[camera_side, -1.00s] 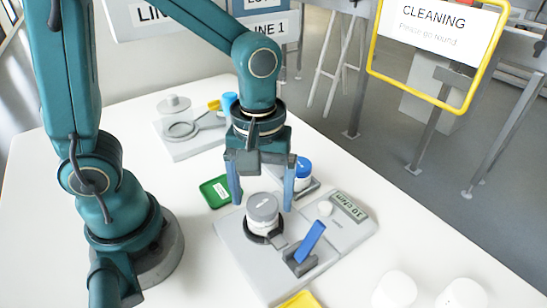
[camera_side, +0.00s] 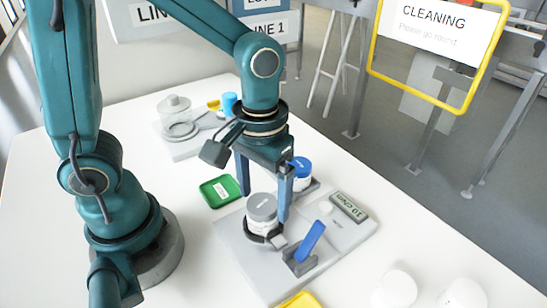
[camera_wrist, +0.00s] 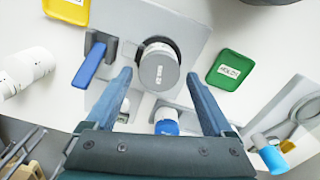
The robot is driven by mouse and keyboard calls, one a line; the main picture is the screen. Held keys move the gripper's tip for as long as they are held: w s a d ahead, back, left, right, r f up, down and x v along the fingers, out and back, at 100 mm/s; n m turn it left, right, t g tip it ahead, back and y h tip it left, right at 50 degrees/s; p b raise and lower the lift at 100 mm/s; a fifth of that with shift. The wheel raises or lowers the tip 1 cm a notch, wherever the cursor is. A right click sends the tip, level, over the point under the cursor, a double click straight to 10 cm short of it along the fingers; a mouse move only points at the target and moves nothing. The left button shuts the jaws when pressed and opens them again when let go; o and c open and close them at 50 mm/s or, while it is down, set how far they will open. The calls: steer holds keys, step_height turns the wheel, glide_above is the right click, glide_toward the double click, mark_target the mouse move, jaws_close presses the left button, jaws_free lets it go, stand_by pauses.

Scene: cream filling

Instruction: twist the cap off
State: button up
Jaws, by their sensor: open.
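A white jar (camera_side: 262,227) with a grey lid (camera_side: 262,207) stands upright in a dark ring clamp (camera_side: 276,241) on a light grey plate (camera_side: 240,262). The lid sits on the jar. In the wrist view the grey lid (camera_wrist: 160,70) shows at the fingertips, in the gap between them. My gripper (camera_side: 264,205) is open, with its blue-grey fingers pointing down either side of the lid. Gaps show between the fingers and the lid in the wrist view. A blue lever (camera_side: 311,241) stands tilted on the clamp fixture beside the jar.
A blue-capped jar (camera_side: 301,170) stands behind. A green tray (camera_side: 219,191) lies behind left and a yellow tray (camera_side: 300,300) at the front. A small display (camera_side: 349,207) is to the right. White containers (camera_side: 396,288) stand front right. A glass-lidded item (camera_side: 175,112) stands at the back.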

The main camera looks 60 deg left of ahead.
mark_target(263, 200)
steer(key=shift+c, duration=0.4)
jaws_close()
steer(key=shift+r, duration=0.2)
steer(key=shift+r, duration=1.4)
